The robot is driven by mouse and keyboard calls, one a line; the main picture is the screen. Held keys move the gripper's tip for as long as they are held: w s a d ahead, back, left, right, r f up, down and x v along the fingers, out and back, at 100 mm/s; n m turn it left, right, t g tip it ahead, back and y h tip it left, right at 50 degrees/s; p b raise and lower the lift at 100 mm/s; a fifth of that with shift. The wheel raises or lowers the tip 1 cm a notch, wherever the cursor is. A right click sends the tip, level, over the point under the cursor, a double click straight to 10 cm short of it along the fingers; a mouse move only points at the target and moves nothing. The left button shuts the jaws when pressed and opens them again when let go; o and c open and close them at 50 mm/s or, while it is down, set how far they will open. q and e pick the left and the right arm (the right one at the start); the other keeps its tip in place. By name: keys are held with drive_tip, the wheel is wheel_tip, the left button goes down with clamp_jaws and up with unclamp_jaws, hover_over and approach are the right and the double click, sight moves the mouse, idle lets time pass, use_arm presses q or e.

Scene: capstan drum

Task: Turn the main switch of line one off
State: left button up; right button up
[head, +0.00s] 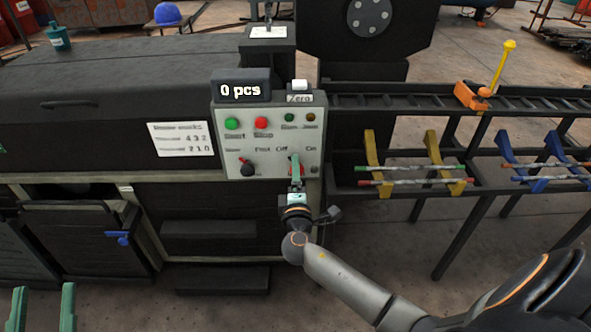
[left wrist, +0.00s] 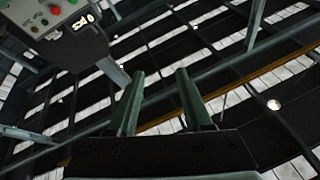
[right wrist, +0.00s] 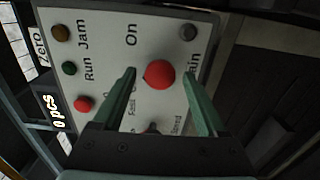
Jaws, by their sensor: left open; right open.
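The main switch is a red knob (right wrist: 158,74) at the lower right of the grey control panel (head: 236,149), by the labels "Off", "On" and a partly covered "Main". In the head view my right gripper (head: 296,160) covers most of it. In the right wrist view its open green fingers stand on either side of the knob, with a gap on both sides. Which way the knob points cannot be told. My left gripper (head: 42,290) is open and empty at the bottom left, fingers pointing up; it also shows in the left wrist view (left wrist: 160,75).
The panel also carries a green start button (head: 232,123), a red stop button (head: 261,122), small lamps and a black speed knob (head: 248,168). A counter (head: 241,90) reading "0 pcs" sits above. A rack (head: 400,100) with coloured hooks stands right of it.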

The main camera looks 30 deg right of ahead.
use_arm(q)
wheel_tip(320, 180, down, 6)
drive_tip(key=w+n+g+y, duration=0.1)
drive_tip(key=g+y, duration=0.1)
drive_tip(key=shift+w+a+n+p, duration=0.2)
drive_tip(key=shift+a+n+p, duration=0.05)
drive_tip(key=shift+n+p, duration=0.15)
use_arm(e)
drive_tip(key=v, duration=1.1)
drive_tip(key=shift+d, duration=0.1)
